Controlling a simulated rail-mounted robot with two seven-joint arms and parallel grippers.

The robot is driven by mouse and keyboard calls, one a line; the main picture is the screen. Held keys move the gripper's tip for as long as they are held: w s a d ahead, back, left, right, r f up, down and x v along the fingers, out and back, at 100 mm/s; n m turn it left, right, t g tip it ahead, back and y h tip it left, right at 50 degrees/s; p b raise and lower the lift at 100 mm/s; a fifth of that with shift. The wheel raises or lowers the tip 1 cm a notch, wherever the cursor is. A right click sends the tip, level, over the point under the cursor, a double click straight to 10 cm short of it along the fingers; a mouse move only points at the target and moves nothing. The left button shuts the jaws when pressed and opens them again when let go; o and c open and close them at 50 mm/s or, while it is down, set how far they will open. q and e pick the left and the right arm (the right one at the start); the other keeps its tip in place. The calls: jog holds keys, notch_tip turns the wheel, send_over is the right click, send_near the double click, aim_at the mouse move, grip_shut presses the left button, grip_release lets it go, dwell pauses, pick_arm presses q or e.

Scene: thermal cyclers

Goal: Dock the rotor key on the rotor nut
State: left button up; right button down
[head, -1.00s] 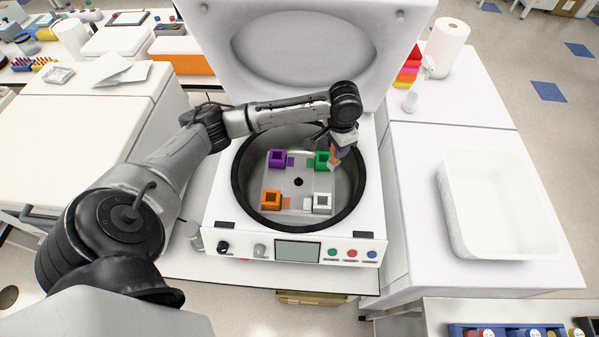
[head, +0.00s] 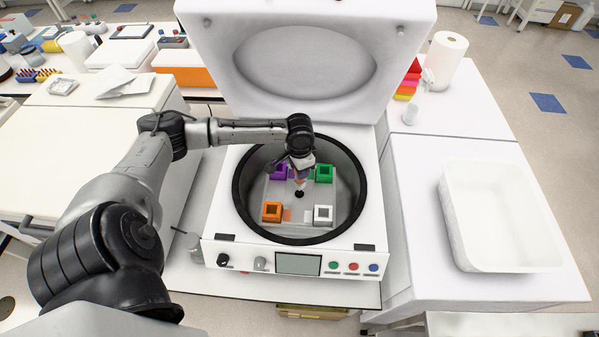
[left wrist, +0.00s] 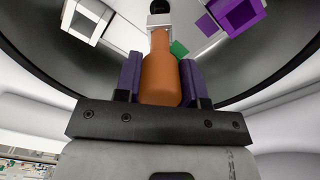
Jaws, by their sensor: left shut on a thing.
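The rotor key has an orange handle (left wrist: 160,82) and a light shank running to the top of the left wrist view. My left gripper (left wrist: 160,76) is shut on the handle between its purple finger pads. In the head view, my left gripper (head: 300,173) is inside the bowl, above the middle of the rotor (head: 301,206). The black rotor nut (head: 299,194) shows at the centre, just below the key. The lower key end looks close to the nut; I cannot tell whether they touch. My right gripper is not in view.
Purple (head: 279,172), green (head: 324,174), orange (head: 272,212) and white (head: 323,214) buckets sit around the rotor. The bowl's dark rim (head: 362,190) surrounds them. The lid (head: 305,50) stands open behind. A white tray (head: 455,235) is on the right bench.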

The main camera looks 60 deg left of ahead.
pick_arm(q)
notch_tip(320, 180, down, 2)
jog(key=shift+f, duration=0.1)
jog(key=shift+f, duration=0.2)
jog(key=shift+f, duration=0.45)
jog(key=o, duration=1)
